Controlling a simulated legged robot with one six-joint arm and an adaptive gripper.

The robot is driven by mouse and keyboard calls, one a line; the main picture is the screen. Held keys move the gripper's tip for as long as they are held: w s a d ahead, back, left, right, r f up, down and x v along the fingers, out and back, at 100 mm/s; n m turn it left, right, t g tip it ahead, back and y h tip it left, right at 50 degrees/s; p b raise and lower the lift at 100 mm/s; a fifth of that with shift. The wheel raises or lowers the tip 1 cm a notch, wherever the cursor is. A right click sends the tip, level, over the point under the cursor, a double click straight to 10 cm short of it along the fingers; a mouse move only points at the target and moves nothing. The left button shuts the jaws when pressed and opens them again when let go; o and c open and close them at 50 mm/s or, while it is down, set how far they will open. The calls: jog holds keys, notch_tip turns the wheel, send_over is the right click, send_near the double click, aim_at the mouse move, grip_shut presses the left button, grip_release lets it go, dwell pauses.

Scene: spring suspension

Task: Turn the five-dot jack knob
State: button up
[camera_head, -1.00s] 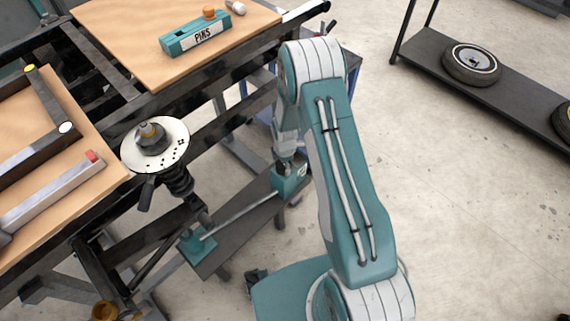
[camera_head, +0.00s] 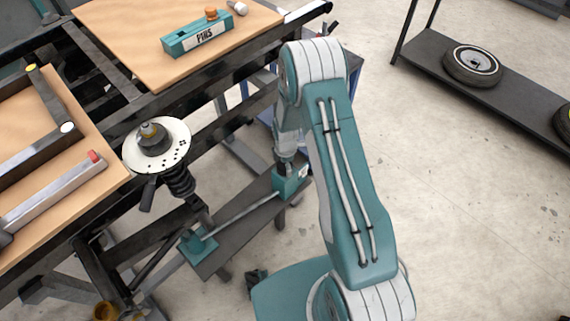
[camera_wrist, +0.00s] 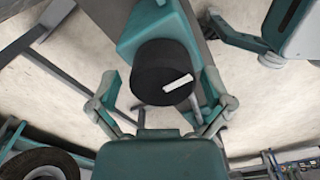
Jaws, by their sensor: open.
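A black round knob (camera_wrist: 163,72) with a white bar mark on its face sits on a teal jack block (camera_wrist: 150,28) in the wrist view. My gripper (camera_wrist: 161,84) is open, with one finger on each side of the knob. Gaps seem to show between the fingers and the knob, but contact is hard to judge. In the head view my gripper (camera_head: 285,150) points down at the teal jack block (camera_head: 291,184), largely behind my arm. No five-dot mark is readable on the block in either view.
A rod runs from the block to a second teal block (camera_head: 198,246) on a dark bench (camera_head: 235,240). A spring strut with a white dotted disc (camera_head: 172,152) stands to the left. A wooden table with a PINS box (camera_head: 198,38) is behind. A wheel (camera_head: 472,64) lies on a shelf.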

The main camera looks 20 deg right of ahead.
notch_tip(320, 180, up, 12)
dwell(0.4)
jog(key=shift+a+f, duration=0.1)
jog(key=shift+f, duration=0.05)
